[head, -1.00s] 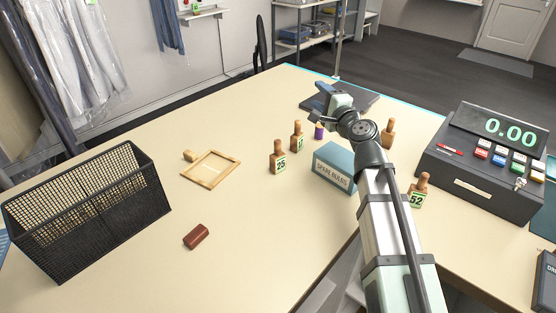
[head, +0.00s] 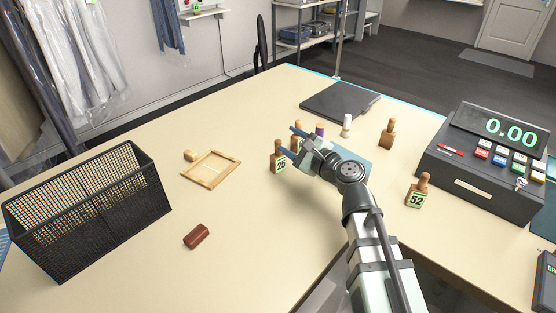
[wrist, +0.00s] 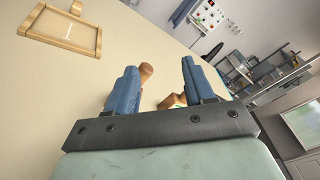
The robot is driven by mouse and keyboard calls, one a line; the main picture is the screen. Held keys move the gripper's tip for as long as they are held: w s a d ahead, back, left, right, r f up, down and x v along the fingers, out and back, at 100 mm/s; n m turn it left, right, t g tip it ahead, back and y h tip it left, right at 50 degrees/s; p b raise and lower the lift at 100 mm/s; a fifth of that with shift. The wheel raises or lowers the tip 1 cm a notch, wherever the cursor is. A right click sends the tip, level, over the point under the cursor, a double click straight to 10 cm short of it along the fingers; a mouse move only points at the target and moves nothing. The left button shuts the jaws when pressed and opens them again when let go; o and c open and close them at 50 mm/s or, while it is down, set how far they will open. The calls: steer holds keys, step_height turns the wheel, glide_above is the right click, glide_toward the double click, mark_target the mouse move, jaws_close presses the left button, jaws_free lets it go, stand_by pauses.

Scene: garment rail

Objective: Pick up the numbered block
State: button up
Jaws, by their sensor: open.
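Several wooden stamp-like blocks with knob handles stand on the table. The block marked 25 (head: 278,163) is left of my gripper (head: 287,141), and the block marked 52 (head: 417,193) is near the register. Another block (head: 297,130) stands just behind 25, partly hidden by my gripper, its number unreadable. My gripper is open and empty, its blue fingers close to these two blocks. In the wrist view, a wooden knob (wrist: 147,72) shows beside the left finger, and another brown piece (wrist: 172,101) with a bit of green shows low between the fingers. I cannot tell which numbers these carry.
A purple-topped piece (head: 320,130), a white-topped piece (head: 346,125) and a plain wooden stamp (head: 387,133) stand nearby. A wooden frame (head: 235,163), black mesh basket (head: 90,215), brown block (head: 196,236) and register (head: 480,175) surround clear table.

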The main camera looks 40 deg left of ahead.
mark_target(276, 144)
steer(key=f+m+t, duration=0.1)
steer(key=m, duration=0.2)
steer(key=s+f+m+t, duration=0.1)
steer(key=f+m, duration=0.1)
steer(key=m, duration=0.2)
steer(key=f+m+t, duration=0.1)
steer(key=f+m, duration=0.1)
steer(key=m, duration=0.2)
steer(key=shift+s+a, duration=0.1)
steer(key=shift+s, duration=0.15)
steer(key=shift+x, duration=3.75)
steer(key=shift+c, duration=0.5)
jaws_close()
